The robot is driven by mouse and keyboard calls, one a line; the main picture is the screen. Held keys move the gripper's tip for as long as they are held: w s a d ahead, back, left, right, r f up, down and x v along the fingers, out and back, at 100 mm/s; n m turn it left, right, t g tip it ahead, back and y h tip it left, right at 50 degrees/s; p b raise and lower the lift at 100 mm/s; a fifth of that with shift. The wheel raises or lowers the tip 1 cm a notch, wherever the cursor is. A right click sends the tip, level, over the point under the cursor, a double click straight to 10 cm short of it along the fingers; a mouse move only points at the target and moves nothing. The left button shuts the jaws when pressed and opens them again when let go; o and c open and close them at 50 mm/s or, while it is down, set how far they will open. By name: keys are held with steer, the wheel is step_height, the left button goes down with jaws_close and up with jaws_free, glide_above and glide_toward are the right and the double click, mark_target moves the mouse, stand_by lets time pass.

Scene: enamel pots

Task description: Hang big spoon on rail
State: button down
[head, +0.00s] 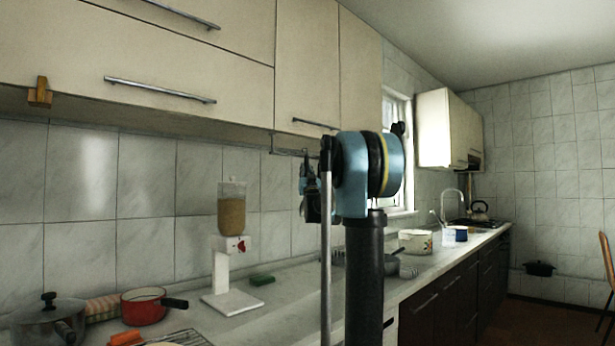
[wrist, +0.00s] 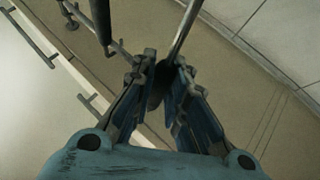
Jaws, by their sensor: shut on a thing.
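My gripper (wrist: 163,72) is shut on a dark handle between its fingers in the wrist view. A shiny metal shaft (wrist: 186,28), seemingly the big spoon's, runs from there to the top edge; its bowl is out of view. The thin metal rail (wrist: 122,45) runs past the left finger, close to it. In the head view the rail (head: 289,152) is on the tiled wall under the wall cabinets. My gripper (head: 312,188) is just right of it there, partly hidden behind my arm. I cannot tell whether the spoon touches the rail.
A dark long-handled utensil (wrist: 101,20) is beside the rail. Wall cabinets (head: 190,55) with bar handles overhang it. Below, the counter (head: 250,312) bears a red pot (head: 143,307), a lidded pot (head: 48,320), a dispenser (head: 231,212) and a green sponge (head: 262,280).

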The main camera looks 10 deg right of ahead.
steer(key=shift+w+a+f, duration=0.3)
steer(key=shift+w+f, duration=0.1)
steer(key=shift+f, duration=0.15)
steer(key=shift+w+a+f, duration=0.3)
steer(key=shift+w+f, duration=0.1)
steer(key=shift+f, duration=0.2)
